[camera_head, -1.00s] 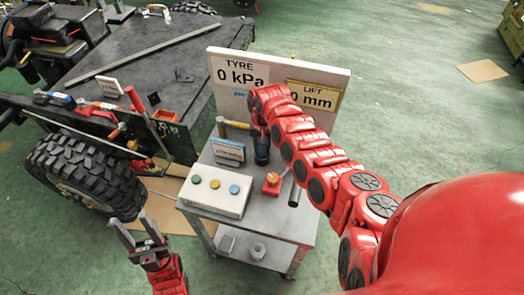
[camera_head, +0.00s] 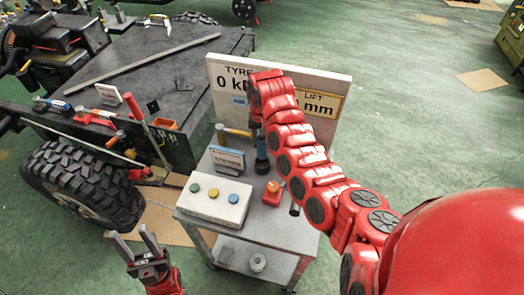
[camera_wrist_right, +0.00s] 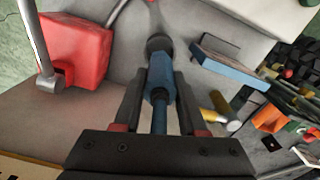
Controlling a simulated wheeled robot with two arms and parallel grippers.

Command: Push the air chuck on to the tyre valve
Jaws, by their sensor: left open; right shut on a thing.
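The air chuck (camera_wrist_right: 160,78), a blue tool with a black round end, is between the fingers of my right gripper (camera_wrist_right: 158,105), which is shut on it. In the head view the blue and black chuck (camera_head: 262,152) hangs below my red right wrist at the trolley; the fingers are mostly hidden there. I cannot tell whether its lower end touches the trolley top. The black tyre (camera_head: 82,186) is at the left, beside the dark bench. Its valve is too small to make out. My left gripper (camera_head: 134,240) is open and empty, right of and below the tyre.
The grey trolley (camera_head: 262,225) carries a white box (camera_head: 214,200) with three coloured buttons, a blue-edged sign (camera_head: 227,160) and a red block (camera_head: 272,194). A display board (camera_head: 218,70) stands behind, partly covered by my right arm.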

